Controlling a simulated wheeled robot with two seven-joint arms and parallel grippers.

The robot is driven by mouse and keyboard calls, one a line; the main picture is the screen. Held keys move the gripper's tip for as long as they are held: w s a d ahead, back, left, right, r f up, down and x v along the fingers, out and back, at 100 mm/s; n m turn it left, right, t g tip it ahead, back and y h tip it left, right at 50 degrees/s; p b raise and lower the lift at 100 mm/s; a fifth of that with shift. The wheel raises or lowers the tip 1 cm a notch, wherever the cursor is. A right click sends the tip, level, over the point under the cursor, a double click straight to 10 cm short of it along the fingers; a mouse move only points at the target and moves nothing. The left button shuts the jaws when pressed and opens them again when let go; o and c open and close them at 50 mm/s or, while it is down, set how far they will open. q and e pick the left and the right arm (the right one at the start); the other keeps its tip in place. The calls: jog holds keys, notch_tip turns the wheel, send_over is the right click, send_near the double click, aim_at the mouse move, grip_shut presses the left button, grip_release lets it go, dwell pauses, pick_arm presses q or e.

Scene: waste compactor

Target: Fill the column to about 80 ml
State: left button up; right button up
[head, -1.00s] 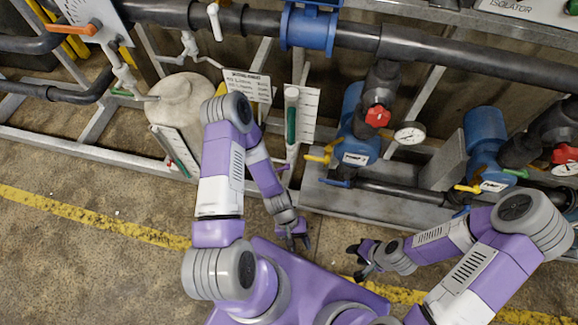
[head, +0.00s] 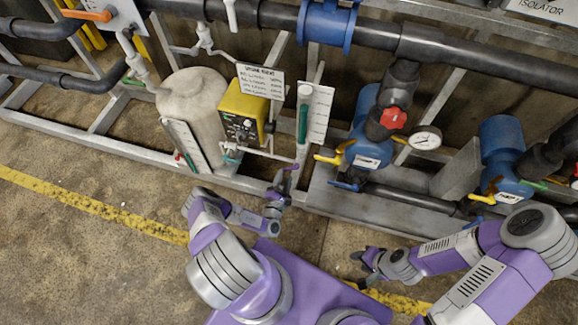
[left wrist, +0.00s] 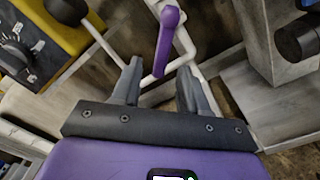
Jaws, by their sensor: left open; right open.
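The column (head: 303,130) is a narrow upright tube with a green section, beside a white scale board (head: 320,112); its markings are too small to read. A purple valve handle (left wrist: 167,38) on white piping shows in the left wrist view. My left gripper (head: 281,182) is at the piping below the column. In the left wrist view its open fingers (left wrist: 161,82) point toward the purple handle, whose lower end shows between the fingertips; contact cannot be told. My right gripper (head: 362,266) is open and empty over the floor at right.
A yellow pump box (head: 243,105) with a dial stands left of the column, next to a pale tank (head: 200,100). A sign (head: 261,80) hangs above it. Blue pumps (head: 365,140) with coloured valve handles stand to the right. The grey frame (head: 245,184) edges the clear floor.

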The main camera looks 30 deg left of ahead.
aim_at(288, 170)
pick_arm(q)
jog(key=b+x, duration=0.1)
jog(key=x, duration=0.4)
jog(key=shift+w+f+b, duration=0.1)
jog(key=shift+w+b, duration=0.15)
jog(key=shift+b, duration=0.15)
jog(key=shift+w+a, duration=0.1)
jog(key=shift+w, duration=0.55)
grip_shut()
